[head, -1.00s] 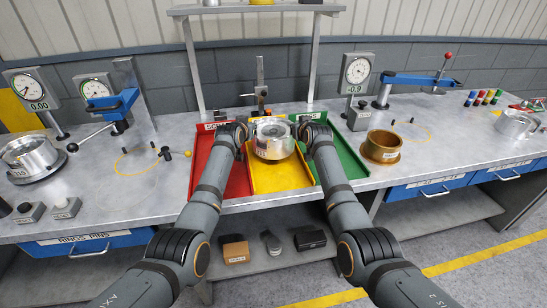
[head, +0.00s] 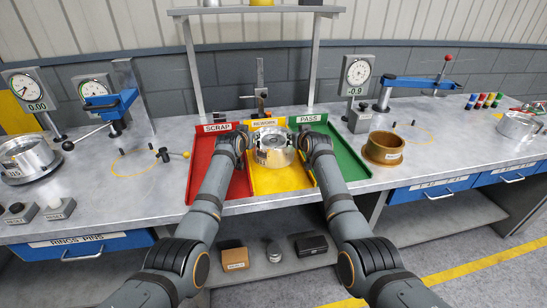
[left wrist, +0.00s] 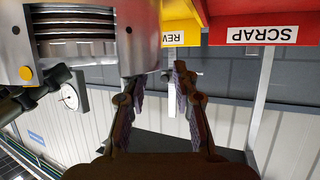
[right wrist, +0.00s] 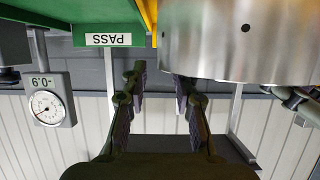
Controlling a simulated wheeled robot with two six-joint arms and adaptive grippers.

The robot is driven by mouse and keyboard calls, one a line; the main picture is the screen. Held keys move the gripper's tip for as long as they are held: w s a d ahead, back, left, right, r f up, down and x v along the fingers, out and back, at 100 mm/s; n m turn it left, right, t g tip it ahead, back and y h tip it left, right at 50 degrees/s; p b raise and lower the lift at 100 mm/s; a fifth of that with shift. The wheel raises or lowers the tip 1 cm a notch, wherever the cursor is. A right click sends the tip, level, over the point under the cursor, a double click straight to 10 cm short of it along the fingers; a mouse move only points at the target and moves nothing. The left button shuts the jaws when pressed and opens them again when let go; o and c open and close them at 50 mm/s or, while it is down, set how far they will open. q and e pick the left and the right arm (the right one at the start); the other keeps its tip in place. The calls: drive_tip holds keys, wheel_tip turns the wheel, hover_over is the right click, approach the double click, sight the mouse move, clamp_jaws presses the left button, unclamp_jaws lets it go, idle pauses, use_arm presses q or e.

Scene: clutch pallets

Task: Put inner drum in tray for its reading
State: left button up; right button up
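The silver inner drum (head: 272,158) is upright over the yellow REWORK tray (head: 285,182), between my two grippers. Whether its base touches the tray floor is hard to tell. My left gripper (head: 236,135) is at its left side and my right gripper (head: 309,137) at its right. In the left wrist view the fingers (left wrist: 155,80) are spread, with the drum (left wrist: 140,45) close by their tips. In the right wrist view the fingers (right wrist: 158,82) are also spread, beside the drum wall (right wrist: 240,45). The nearby gauge (head: 356,75) shows -0.9.
The red SCRAP tray (head: 207,180) and green PASS tray (head: 343,160) flank the yellow one. A brass ring (head: 384,148) stands to the right. A shelf frame (head: 310,65) rises behind the trays. Another gauge (head: 30,90) at left reads 0.00.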

use_arm(q)
drive_tip(key=v, duration=1.2)
use_arm(e)
drive_tip(key=shift+s, duration=0.1)
drive_tip(key=shift+s, duration=0.1)
use_arm(q)
drive_tip(key=shift+r, duration=0.1)
use_arm(e)
drive_tip(key=v, duration=1.1)
drive_tip(key=shift+s+r, duration=0.2)
drive_tip(key=shift+s, duration=0.1)
drive_tip(key=shift+d, duration=0.1)
